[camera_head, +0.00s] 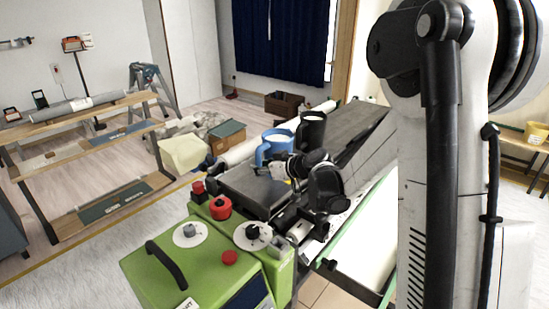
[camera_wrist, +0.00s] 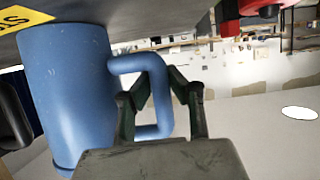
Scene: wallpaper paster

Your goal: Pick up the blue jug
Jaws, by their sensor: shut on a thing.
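The blue jug (camera_head: 271,147) is upright on or just above the dark flat top of the machine in the head view. In the wrist view the blue jug (camera_wrist: 66,90) appears upside down, its base by the dark surface at the top; I cannot tell whether a gap is there. My gripper (camera_wrist: 160,78) is shut on the jug's handle (camera_wrist: 157,62), one finger inside the loop and the other outside. In the head view my gripper (camera_head: 287,170) is at the jug's right side, and my wrist hides part of the surface behind it.
A black container (camera_head: 312,131) stands close behind the jug on the right. The green machine (camera_head: 195,262) with red knobs (camera_head: 220,207) is in front. A cream bin (camera_head: 184,153) and a brown-green box (camera_head: 227,136) are on the floor to the left.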

